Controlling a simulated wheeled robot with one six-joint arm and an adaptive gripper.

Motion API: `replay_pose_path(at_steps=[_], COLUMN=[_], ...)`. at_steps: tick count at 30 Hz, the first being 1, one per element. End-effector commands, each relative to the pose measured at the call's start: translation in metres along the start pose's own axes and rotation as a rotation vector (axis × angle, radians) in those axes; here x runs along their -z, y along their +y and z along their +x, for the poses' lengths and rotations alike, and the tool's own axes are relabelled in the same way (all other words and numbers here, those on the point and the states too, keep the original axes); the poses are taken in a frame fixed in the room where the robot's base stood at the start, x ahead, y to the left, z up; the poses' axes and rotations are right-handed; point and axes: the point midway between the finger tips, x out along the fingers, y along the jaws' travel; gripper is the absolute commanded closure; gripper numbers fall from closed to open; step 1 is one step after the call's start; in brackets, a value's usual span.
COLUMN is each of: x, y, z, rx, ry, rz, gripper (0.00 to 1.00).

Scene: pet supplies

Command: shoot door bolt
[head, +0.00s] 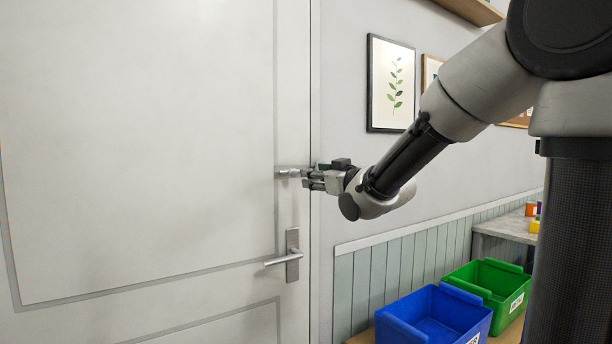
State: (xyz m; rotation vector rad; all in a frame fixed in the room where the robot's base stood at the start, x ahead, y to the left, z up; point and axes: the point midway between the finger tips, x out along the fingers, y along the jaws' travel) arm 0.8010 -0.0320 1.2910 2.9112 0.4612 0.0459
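A white panelled door (140,150) fills the left of the head view and looks closed against its frame. A small metal door bolt (284,172) is mounted near the door's right edge, above the lever handle. My gripper (304,179) reaches in from the right at the bolt's height, with its fingertips at the bolt's right end. The dark fingers point left, one above the other. They cover part of the bolt, so its knob and how far it is slid are hidden. I cannot tell whether the fingers touch or grip it.
A lever handle (284,259) on a plate sticks out below the bolt. A blue bin (408,318) and a green bin (502,277) stand at the lower right, before a grey counter (510,225). A framed leaf picture (391,84) hangs on the wall behind my arm.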

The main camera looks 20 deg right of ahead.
Motion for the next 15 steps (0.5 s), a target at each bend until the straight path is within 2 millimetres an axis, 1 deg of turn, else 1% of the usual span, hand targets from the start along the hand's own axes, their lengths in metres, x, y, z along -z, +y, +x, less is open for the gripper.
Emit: replay_pose_path(at_steps=[1, 3, 6, 15], x=[0.001, 0.000, 0.000, 0.000], y=[0.001, 0.001, 0.000, 0.000], z=[-0.008, -0.015, -0.021, -0.021], rx=[-0.002, -0.001, -0.001, 0.000], ry=[0.001, 0.001, 0.001, 0.000], rz=[0.000, -0.001, -0.001, 0.003], gripper=[0.57, 0.57, 0.57, 0.57])
